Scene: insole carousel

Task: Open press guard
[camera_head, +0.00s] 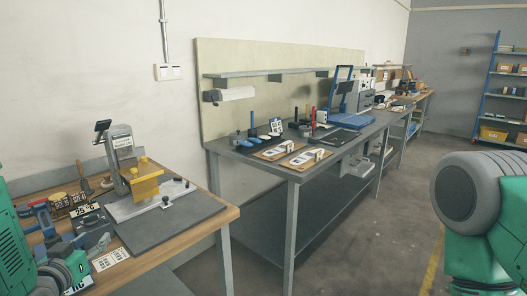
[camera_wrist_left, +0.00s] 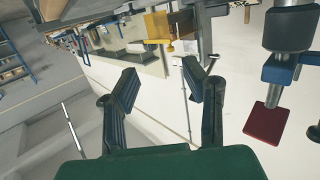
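The press stands on the wooden bench at the left, a grey upright device with a yellow guard (camera_head: 146,186) at its front. The guard also shows in the left wrist view (camera_wrist_left: 170,25) as a yellow, partly see-through panel beyond my fingers. It looks lowered, though I cannot tell its exact position. My left gripper (camera_head: 97,238) is low at the left, in front of the press and apart from the guard. Its two dark fingers are spread and empty in the left wrist view (camera_wrist_left: 160,78). At the right only part of my right arm shows; its gripper is out of view.
Blue and red tools (camera_head: 40,208) and small labelled boxes crowd the left of the wooden bench (camera_head: 160,258). A dark mat (camera_head: 172,222) lies before the press. A metal table (camera_head: 345,150) with clipboards and a blue device stands farther right. The floor between is clear.

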